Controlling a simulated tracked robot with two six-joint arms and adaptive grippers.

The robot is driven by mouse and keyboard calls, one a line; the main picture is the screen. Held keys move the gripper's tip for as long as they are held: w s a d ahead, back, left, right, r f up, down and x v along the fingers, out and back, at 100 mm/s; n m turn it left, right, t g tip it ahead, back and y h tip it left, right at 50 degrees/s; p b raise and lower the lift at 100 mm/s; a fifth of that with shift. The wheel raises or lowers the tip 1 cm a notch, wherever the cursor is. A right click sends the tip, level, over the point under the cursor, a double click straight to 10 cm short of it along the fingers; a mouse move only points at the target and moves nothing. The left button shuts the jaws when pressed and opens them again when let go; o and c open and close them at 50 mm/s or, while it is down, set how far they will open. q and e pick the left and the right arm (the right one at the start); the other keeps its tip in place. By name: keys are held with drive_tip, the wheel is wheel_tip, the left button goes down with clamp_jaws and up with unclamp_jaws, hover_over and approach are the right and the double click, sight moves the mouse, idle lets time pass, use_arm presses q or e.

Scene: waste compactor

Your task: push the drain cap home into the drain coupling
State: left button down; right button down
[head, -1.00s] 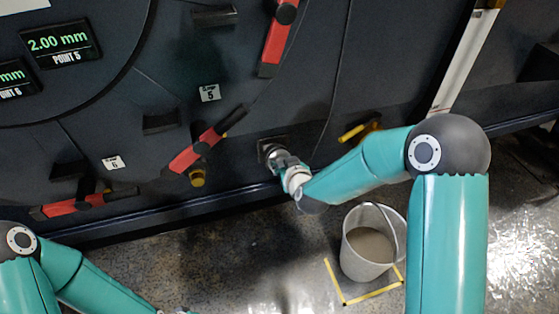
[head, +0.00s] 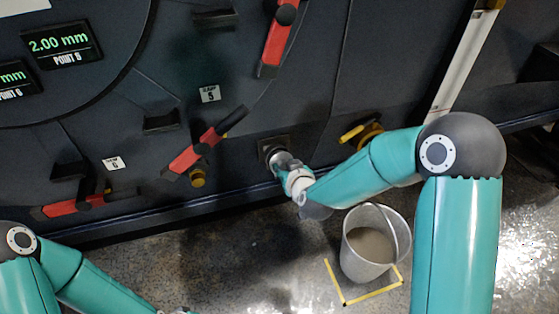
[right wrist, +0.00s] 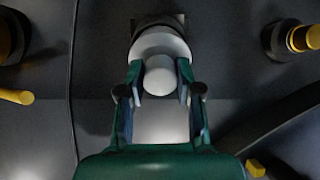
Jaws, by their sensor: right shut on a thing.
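The drain cap (right wrist: 160,76) is a pale grey round knob with a wider pale collar behind it in the right wrist view. My right gripper (right wrist: 160,80) is shut on it, one finger on each side. The drain coupling (right wrist: 158,20) is the dark fitting on the wall straight behind the cap. In the head view the coupling's square plate (head: 266,142) is low on the dark panel, with my right gripper (head: 281,161) right in front of it. The cap looks lined up with the coupling; the gripper and cap hide how deep it sits.
A grey bucket (head: 369,262) stands on the floor below, inside yellow tape marks (head: 345,303). A yellow-handled valve (head: 360,132) is right of the coupling. A red-handled clamp (head: 197,157) is to the left. The floor left of the bucket is clear.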

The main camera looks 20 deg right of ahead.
drive_tip(key=v, duration=0.4)
drive_tip(key=shift+s+r, duration=0.15)
idle(0.4)
drive_tip(key=s+d+r, duration=0.1)
drive_tip(key=s+d, duration=0.2)
drive_tip(key=s, duration=0.2)
wheel_tip(320, 180, up, 17)
drive_tip(key=w+p, duration=0.2)
drive_tip(key=p, duration=1.9)
drive_tip(key=shift+w+f, duration=0.25)
drive_tip(key=shift+w, duration=0.15)
drive_tip(key=shift+d, duration=0.15)
